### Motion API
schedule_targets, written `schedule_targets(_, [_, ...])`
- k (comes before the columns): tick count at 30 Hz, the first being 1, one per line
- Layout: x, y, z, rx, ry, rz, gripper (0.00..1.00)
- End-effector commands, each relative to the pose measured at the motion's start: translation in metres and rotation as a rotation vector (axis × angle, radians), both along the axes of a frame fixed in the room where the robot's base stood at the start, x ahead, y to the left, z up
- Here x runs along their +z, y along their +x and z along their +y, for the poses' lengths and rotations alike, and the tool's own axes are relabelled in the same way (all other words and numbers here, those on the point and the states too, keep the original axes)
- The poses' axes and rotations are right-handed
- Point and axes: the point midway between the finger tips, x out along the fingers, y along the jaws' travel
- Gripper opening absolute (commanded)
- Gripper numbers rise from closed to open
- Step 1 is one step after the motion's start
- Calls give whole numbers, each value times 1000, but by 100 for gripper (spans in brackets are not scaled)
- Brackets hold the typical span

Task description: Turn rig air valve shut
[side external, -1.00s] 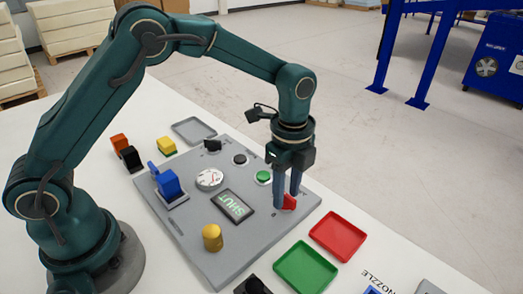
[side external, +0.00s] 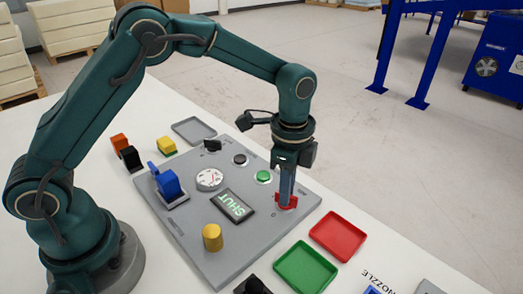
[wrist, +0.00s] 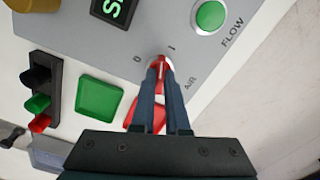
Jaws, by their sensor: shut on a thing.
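The air valve has a red handle (side external: 289,204) at the right side of the grey panel (side external: 180,228). In the wrist view the red handle (wrist: 161,66) sits near the AIR label, with its end around the gap between the 0 and I marks. My gripper (side external: 287,197) points down, its fingers on both sides of the handle. It is shut on the handle, which also shows in the wrist view between the fingertips (wrist: 160,72). The fingers hide part of the handle. The panel's display (side external: 235,206) reads SHUT.
A green button (side external: 264,177) is just behind the valve. A red tray (side external: 337,236) and a green tray (side external: 305,268) lie to its front right.

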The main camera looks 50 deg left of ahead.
Motion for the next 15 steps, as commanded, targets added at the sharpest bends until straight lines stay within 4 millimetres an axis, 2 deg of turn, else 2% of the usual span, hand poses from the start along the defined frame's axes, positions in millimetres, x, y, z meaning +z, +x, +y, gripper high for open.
schedule_targets(15, [2,0,0,489,-1,0,0])
